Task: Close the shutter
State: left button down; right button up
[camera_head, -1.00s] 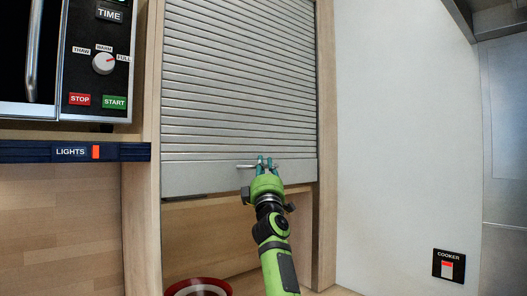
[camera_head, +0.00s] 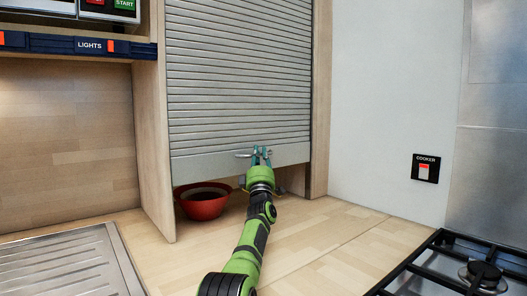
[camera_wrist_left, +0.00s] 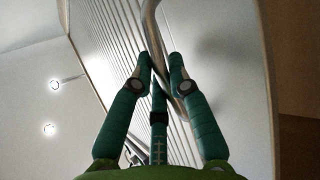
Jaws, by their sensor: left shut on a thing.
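The grey slatted shutter (camera_head: 238,80) hangs in a wooden cabinet frame. Its bottom edge is a short gap above the worktop. My left gripper (camera_head: 261,156) is shut on the shutter's metal handle (camera_head: 243,155) near the bottom edge. In the left wrist view the green fingers (camera_wrist_left: 160,75) close around the curved handle (camera_wrist_left: 157,40), with the shutter slats (camera_wrist_left: 105,50) behind. My right gripper does not show.
A red bowl (camera_head: 203,203) stands on the worktop (camera_head: 310,225), partly below the shutter's lower edge. A steel drainer (camera_head: 70,265) is at the lower left and a gas hob (camera_head: 470,270) at the lower right. A cooker switch (camera_head: 425,168) is on the right wall.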

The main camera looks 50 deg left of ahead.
pick_arm(q)
jog(key=shift+f, duration=0.7)
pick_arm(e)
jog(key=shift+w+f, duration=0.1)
pick_arm(q)
jog(key=c, duration=1.4)
grip_release()
